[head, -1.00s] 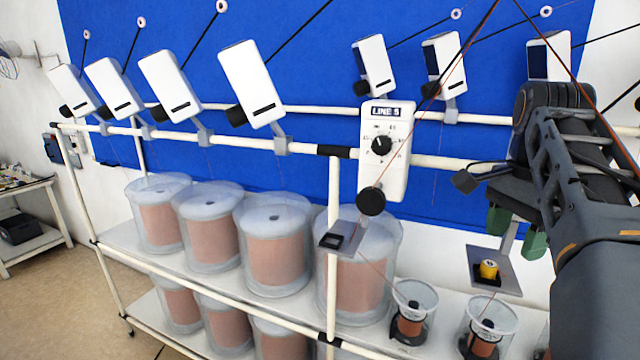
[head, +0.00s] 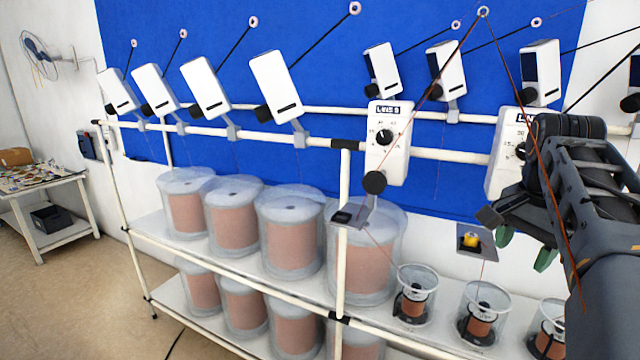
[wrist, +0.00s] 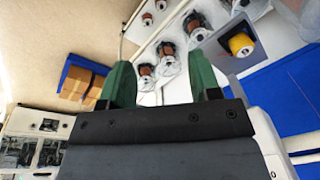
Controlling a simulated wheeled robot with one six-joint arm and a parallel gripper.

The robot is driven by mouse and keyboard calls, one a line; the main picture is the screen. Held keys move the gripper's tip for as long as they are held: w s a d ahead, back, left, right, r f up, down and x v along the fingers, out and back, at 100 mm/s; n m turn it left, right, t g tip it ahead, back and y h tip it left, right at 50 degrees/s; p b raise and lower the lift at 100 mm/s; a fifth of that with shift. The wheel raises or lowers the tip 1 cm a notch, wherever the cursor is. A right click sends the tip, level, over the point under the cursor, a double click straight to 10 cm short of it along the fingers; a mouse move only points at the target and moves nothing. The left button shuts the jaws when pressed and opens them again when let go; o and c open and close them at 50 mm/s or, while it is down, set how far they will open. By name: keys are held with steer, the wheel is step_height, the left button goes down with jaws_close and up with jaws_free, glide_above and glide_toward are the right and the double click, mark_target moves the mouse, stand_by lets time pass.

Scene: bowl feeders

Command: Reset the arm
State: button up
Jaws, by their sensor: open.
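My gripper (head: 524,248) is at the right of the head view, below the dark end of my arm, with green fingers partly hidden behind my wrist. In the wrist view its two green fingers (wrist: 163,88) stand apart with nothing between them. A yellow spool (head: 471,240) sits on a small grey plate (head: 490,249) to the left of the gripper, apart from it. The spool also shows in the wrist view (wrist: 240,45), right of the fingers.
A white rack (head: 345,250) carries large copper coils in clear drums (head: 290,235) and smaller spools in clear cups (head: 480,310). A LINE 5 control box (head: 387,150) hangs on its rail. A side table (head: 45,205) stands at the left, with open floor before it.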

steer(key=a+f+n+t+b, duration=0.1)
steer(key=a+f+n, duration=0.3)
steer(key=f, duration=0.4)
steer(key=a+f+n+t+b, duration=0.1)
steer(key=a+f+n, duration=0.25)
steer(key=f, duration=0.45)
steer(key=s+a+f+n+t+b, duration=0.1)
steer(key=s+a+f+n+b, duration=0.1)
steer(key=s+a+f+n, duration=0.3)
steer(key=s+a+f, duration=0.2)
steer(key=a+f, duration=0.1)
steer(key=f, duration=0.1)
steer(key=shift+a+y, duration=0.3)
steer(key=shift+y, duration=0.1)
steer(key=shift+f, duration=0.1)
